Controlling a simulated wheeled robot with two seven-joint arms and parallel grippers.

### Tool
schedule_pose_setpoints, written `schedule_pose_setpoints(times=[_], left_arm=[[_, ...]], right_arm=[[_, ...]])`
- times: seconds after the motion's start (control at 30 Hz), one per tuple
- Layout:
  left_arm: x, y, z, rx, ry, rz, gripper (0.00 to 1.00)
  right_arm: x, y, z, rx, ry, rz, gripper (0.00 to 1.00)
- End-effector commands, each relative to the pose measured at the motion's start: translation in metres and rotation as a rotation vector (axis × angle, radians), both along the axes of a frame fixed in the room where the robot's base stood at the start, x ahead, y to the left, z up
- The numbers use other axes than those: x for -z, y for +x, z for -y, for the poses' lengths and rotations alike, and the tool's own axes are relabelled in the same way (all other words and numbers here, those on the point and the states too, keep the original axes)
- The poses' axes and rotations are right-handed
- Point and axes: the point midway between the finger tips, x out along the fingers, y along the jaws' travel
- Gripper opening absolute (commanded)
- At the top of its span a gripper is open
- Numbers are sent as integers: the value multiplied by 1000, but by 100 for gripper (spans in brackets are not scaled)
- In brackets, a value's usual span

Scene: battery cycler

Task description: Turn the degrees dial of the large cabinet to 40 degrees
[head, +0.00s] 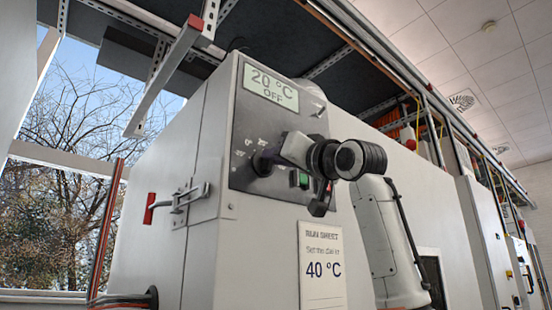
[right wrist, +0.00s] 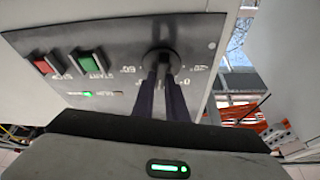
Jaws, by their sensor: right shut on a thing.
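The large cabinet (head: 265,215) stands in the middle of the head view. Its display (head: 270,85) reads "20 °C OFF". The black degrees dial (head: 260,164) sits on the dark panel below, with degree marks around it. My right gripper (head: 273,158) reaches the dial from the right and partly covers it. In the right wrist view the dial (right wrist: 160,58) is between the two dark fingers of my right gripper (right wrist: 160,80), which are shut on it. The pointer's exact setting cannot be read. My left gripper is not in view.
A run sheet (head: 322,265) on the cabinet front shows "40 °C". A green START button (right wrist: 92,63) and a red STOP button (right wrist: 46,64) sit on the panel beside the dial. A red-handled latch (head: 172,205) sticks out on the cabinet's left side.

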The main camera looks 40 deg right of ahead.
Motion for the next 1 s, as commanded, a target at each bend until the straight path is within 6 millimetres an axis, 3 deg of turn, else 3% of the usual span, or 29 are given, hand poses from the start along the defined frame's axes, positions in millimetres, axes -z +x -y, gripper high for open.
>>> schedule_pose_setpoints(times=[0.5, 1.0], left_arm=[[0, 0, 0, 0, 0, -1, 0], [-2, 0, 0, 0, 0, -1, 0]], right_arm=[[-1, 0, 0, -2, 376, -28, 0], [0, -1, 2, 0, 492, -36, 0]])
